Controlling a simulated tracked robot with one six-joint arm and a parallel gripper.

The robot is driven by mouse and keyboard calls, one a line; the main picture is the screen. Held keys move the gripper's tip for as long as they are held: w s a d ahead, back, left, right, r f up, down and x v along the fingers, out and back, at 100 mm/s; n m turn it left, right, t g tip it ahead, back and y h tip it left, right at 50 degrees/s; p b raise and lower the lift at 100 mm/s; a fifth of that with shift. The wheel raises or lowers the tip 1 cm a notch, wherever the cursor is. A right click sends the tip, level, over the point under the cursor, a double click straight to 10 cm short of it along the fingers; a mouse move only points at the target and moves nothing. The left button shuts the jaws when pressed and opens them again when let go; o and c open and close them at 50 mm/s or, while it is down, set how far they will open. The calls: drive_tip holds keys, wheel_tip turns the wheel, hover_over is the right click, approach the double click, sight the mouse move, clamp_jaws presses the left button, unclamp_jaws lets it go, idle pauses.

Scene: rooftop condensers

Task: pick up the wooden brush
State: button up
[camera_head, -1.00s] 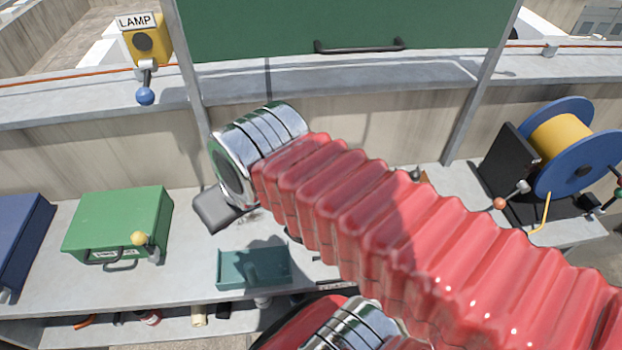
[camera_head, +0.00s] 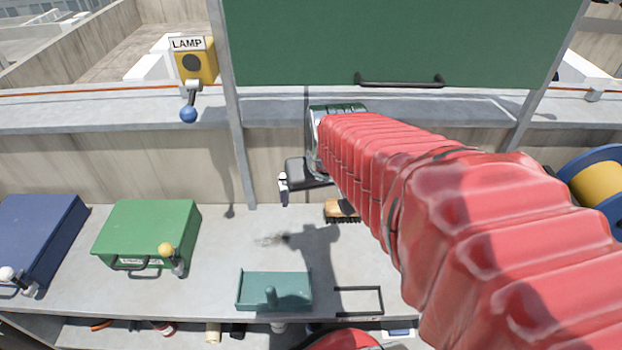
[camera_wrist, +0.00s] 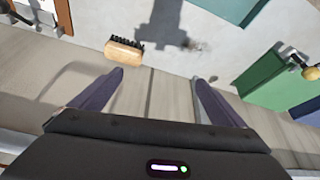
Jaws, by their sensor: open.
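The wooden brush (camera_head: 340,210) has a tan body and dark bristles and rests on the grey bench. In the head view my arm covers its right end. In the wrist view the brush (camera_wrist: 124,51) lies beyond the left fingertip, with its bristles toward the top of the picture. My gripper (camera_wrist: 160,78) is open and empty, with its two fingers wide apart. In the head view my gripper (camera_head: 283,189) hangs above the bench, up and to the left of the brush. The brush is apart from both fingers.
A teal tray (camera_head: 250,302) and a black rectangular frame (camera_head: 358,314) lie toward the bench's front. A green case (camera_head: 145,228) and a blue case (camera_head: 38,235) stand at left. A yellow lamp box (camera_head: 196,62) is on the parapet. Bare bench lies around a dark smudge (camera_head: 275,239).

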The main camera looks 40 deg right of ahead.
drive_tip(key=shift+o, duration=0.5)
drive_tip(key=d+f+m, duration=0.2)
drive_tip(key=d+f, duration=0.2)
drive_tip(key=d, duration=0.6)
drive_tip(key=shift+s+m+g+h, duration=0.2)
drive_tip(key=shift+m+g+h, duration=0.1)
drive_tip(key=shift+g+h, duration=0.1)
drive_tip(key=shift+f, duration=0.1)
drive_tip(key=shift+x, duration=3.9)
drive_tip(key=shift+w+f, duration=0.2)
drive_tip(key=shift+f, duration=0.15)
drive_tip(key=shift+w+x, duration=0.15)
drive_tip(key=shift+x, duration=1.15)
drive_tip(key=shift+w+x, duration=0.1)
drive_tip(key=shift+x, duration=1.2)
drive_tip(key=shift+r, duration=0.1)
drive_tip(key=shift+c, duration=0.5)
drive_tip(key=c, duration=1)
